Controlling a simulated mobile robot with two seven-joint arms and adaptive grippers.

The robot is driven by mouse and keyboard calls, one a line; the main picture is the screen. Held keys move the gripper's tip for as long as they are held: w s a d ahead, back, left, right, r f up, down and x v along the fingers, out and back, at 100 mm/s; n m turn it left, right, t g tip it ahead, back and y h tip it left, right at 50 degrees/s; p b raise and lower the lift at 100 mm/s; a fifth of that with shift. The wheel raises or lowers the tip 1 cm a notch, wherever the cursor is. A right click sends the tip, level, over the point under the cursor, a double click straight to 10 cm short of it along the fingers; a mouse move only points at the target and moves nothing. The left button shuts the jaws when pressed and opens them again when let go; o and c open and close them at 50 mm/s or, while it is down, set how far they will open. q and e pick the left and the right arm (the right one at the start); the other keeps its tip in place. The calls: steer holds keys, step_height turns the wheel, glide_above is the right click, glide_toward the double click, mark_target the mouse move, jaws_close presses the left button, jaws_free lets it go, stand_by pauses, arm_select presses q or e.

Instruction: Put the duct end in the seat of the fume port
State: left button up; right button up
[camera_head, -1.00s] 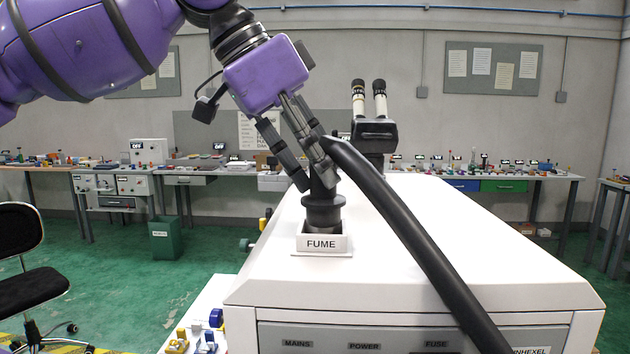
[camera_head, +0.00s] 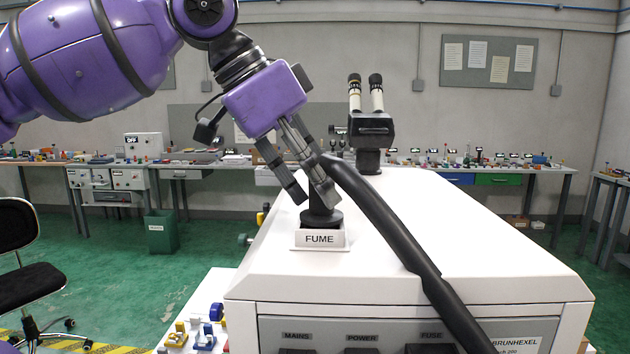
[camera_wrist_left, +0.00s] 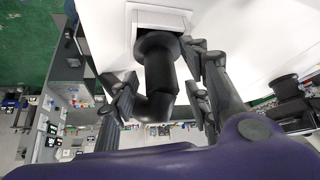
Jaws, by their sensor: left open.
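The black duct (camera_head: 392,232) runs from the front of the white machine up to an elbow at its end. The duct end (camera_head: 322,215) stands upright in the seat of the fume port (camera_head: 320,238), its flange low at the seat's rim. In the left wrist view the duct end (camera_wrist_left: 158,62) goes into the white square port (camera_wrist_left: 163,20). My left gripper (camera_head: 312,196) is open, with its fingers on either side of the duct end; the fingers (camera_wrist_left: 160,95) stand apart from it in the wrist view. The seat's inside is hidden by the flange. My right gripper is not in view.
The white machine (camera_head: 470,245) has a broad clear top. A microscope-like eyepiece unit (camera_head: 370,130) stands behind the duct. A small side table (camera_head: 212,305) with coloured parts is at front left; a chair (camera_head: 30,265) is far left.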

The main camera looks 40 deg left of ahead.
arm_select(q)
steer(key=v, duration=1.2)
steer(key=shift+p, duration=0.35)
